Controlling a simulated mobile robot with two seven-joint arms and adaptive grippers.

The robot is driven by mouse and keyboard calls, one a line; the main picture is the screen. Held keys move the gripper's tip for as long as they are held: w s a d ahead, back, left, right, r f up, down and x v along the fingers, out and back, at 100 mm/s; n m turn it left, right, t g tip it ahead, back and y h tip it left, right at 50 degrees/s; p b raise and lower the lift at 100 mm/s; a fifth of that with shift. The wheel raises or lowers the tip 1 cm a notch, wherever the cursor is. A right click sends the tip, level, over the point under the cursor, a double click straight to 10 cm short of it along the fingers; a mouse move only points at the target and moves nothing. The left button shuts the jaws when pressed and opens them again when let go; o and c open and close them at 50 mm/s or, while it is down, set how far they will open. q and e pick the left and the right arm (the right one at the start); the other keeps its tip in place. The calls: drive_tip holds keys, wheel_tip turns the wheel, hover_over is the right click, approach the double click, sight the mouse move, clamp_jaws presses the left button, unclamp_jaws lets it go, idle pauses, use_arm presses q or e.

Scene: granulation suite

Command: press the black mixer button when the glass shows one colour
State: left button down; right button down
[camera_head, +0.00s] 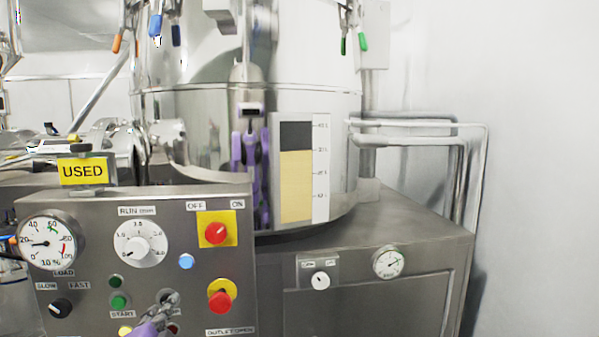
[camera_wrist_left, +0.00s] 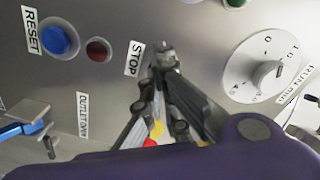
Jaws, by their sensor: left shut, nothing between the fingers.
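The sight glass (camera_head: 297,185) on the steel vessel shows two colours: a dark band on top and a larger tan layer below, beside a white scale (camera_head: 321,170). My left gripper (camera_head: 168,297) is at the lower middle of the control panel, its fingers shut and empty. In the left wrist view the closed fingertips (camera_wrist_left: 165,58) are at the panel beside the STOP label (camera_wrist_left: 134,58). The fingers cover the spot there; I cannot make out a black button or tell whether they touch it. My right gripper is not in view.
The control panel (camera_head: 85,230) carries a green START button (camera_head: 119,302), a blue button (camera_head: 186,262), a red knob on a yellow plate (camera_head: 215,233), another red knob (camera_head: 220,301), a timer dial (camera_head: 141,242) and a yellow USED sign (camera_head: 83,171).

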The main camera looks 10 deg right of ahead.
use_arm(q)
drive_tip(key=s, duration=0.6)
drive_tip(key=shift+s, duration=0.15)
drive_tip(key=shift+a, duration=0.15)
idle(1.0)
